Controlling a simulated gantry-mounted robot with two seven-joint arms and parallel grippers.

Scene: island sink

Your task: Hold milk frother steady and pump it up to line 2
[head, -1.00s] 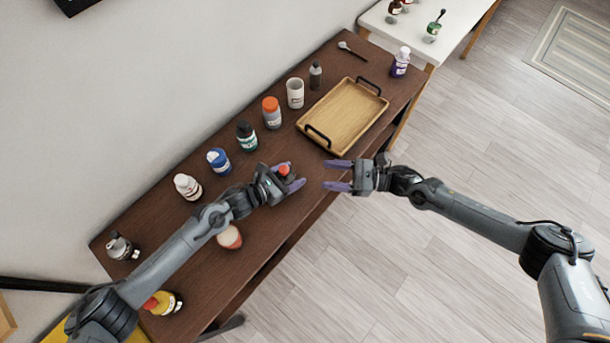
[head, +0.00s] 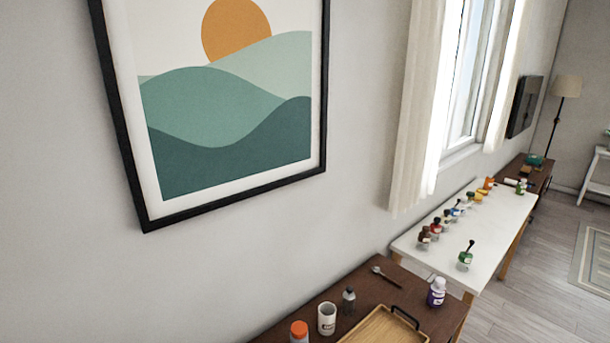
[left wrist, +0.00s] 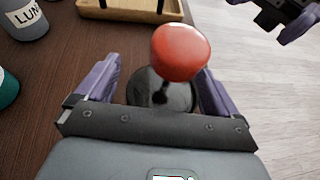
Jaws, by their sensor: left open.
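The milk frother shows from above in the left wrist view as a round red knob (left wrist: 181,52) on a thin rod over a dark round top (left wrist: 165,92). Its lower body and any line marks are hidden. My left gripper (left wrist: 158,82) is open, with a purple finger on each side of the frother and visible gaps between. Part of my right gripper (left wrist: 286,18) shows at the top right corner of that view, apart from the frother; its jaws are cut off. Neither gripper is in the head view.
A wooden tray (head: 376,333) with black handles lies on the brown table. Beside it stand a white cup (head: 327,318), an orange-capped bottle (head: 299,331), a dark bottle (head: 348,301) and a purple bottle (head: 436,292). A white table (head: 485,235) with several small jars stands beyond.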

